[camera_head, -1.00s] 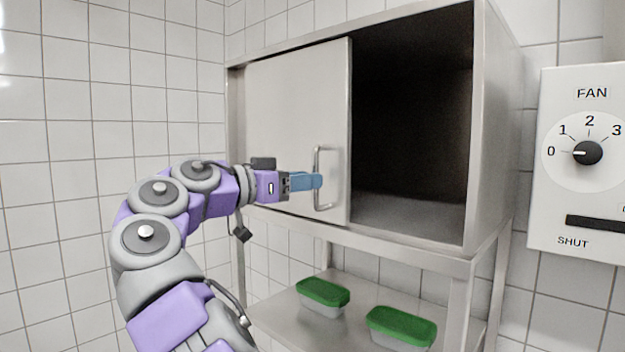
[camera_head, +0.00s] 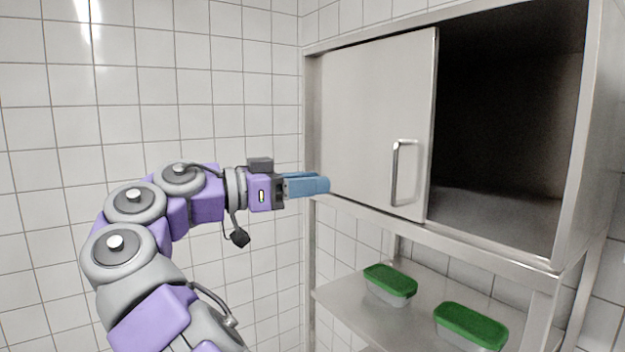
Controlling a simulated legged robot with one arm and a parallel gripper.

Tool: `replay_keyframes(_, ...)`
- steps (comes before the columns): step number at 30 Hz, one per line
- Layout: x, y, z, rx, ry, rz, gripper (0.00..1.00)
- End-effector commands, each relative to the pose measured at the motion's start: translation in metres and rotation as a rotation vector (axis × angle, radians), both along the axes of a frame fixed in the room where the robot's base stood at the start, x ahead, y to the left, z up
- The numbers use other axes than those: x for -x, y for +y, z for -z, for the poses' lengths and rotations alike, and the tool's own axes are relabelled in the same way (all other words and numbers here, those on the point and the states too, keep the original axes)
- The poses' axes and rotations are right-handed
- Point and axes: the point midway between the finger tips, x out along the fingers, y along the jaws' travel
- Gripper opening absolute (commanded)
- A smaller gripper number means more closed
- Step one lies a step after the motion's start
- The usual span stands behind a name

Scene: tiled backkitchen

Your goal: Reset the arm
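My gripper (camera_head: 308,185) has blue fingers and points right, at the end of my purple and grey arm. Its fingertips are in front of the left edge of the steel cabinet (camera_head: 311,130), as seen in the picture. The fingers appear close together, seen from the side, and any gap between them is unclear. No held object shows. The cabinet's sliding door (camera_head: 370,120) covers the left part of the opening. Its handle (camera_head: 399,172) is clear of my gripper, to the right of the fingertips. The right part of the cabinet is open and dark, with no objects visible inside.
Below the cabinet, a steel shelf (camera_head: 345,300) carries two boxes with green lids, a left one (camera_head: 390,281) and a right one (camera_head: 470,326). A tiled wall (camera_head: 120,110) stands behind my arm. The space left of the cabinet looks free.

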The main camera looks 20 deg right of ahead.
Motion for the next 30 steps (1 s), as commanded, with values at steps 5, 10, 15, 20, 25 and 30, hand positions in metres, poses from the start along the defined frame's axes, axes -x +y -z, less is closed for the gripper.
replay_keyframes(5,0.000,0.001,0.000,0.000,-0.001,0.000,0.36)
replay_keyframes(10,0.000,0.002,0.000,0.000,0.000,0.000,0.36)
replay_keyframes(15,0.003,-0.011,0.010,-0.004,0.068,0.015,0.36)
replay_keyframes(20,0.014,-0.051,0.040,-0.043,0.270,0.039,0.36)
replay_keyframes(25,0.038,-0.100,0.094,-0.147,0.522,0.034,0.36)
replay_keyframes(30,0.075,-0.138,0.163,-0.297,0.749,-0.015,0.36)
